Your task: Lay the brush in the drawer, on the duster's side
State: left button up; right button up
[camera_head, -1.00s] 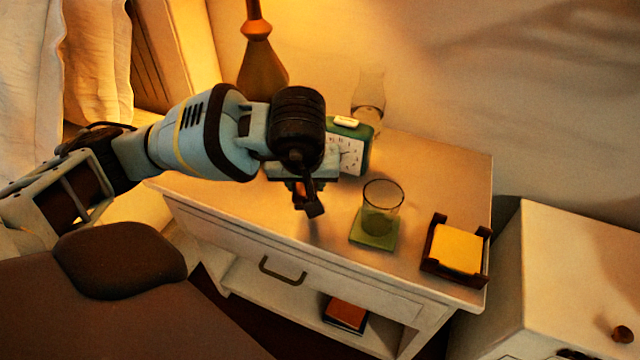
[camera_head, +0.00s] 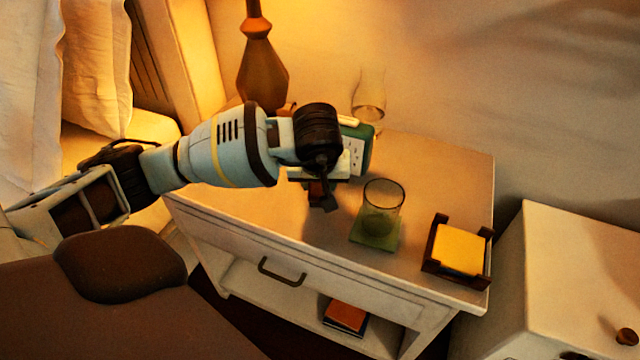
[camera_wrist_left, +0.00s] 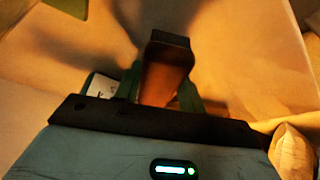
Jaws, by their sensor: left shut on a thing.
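My left gripper (camera_head: 322,188) is above the nightstand top, left of the glass. It is shut on a brown piece with a dark end, which looks like the brush (camera_head: 316,190). In the left wrist view the brush (camera_wrist_left: 165,72) sits between the two fingers, its dark end pointing away from the palm. The drawer (camera_head: 340,287) is shut in the nightstand's front, with a dark bar handle (camera_head: 281,271). The drawer's inside is hidden, and no duster is in view. My right gripper is not in view.
A glass (camera_head: 382,212) stands on a green coaster (camera_head: 372,238). A dark holder (camera_head: 428,266) with yellow notes is at the right. A green clock (camera_head: 364,150), a lamp (camera_head: 262,70) and a clear glass vessel (camera_head: 369,103) are behind. A white cabinet (camera_head: 560,270) stands right.

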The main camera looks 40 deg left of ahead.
pick_arm(q)
jog(key=shift+w+f, duration=0.25)
jog(key=shift+f, duration=0.25)
jog(key=shift+f, duration=0.1)
jog(key=o, duration=1)
jog(key=shift+s+r, duration=0.15)
jog(key=shift+r, duration=0.35)
jog(key=p+v, duration=0.1)
jog(key=v, duration=0.9)
jog(key=shift+d, duration=0.1)
jog(key=shift+o, duration=0.6)
jog(key=shift+s+d+r+p, duration=0.15)
jog(key=shift+s+r+p, duration=0.15)
jog(key=shift+r, duration=0.2)
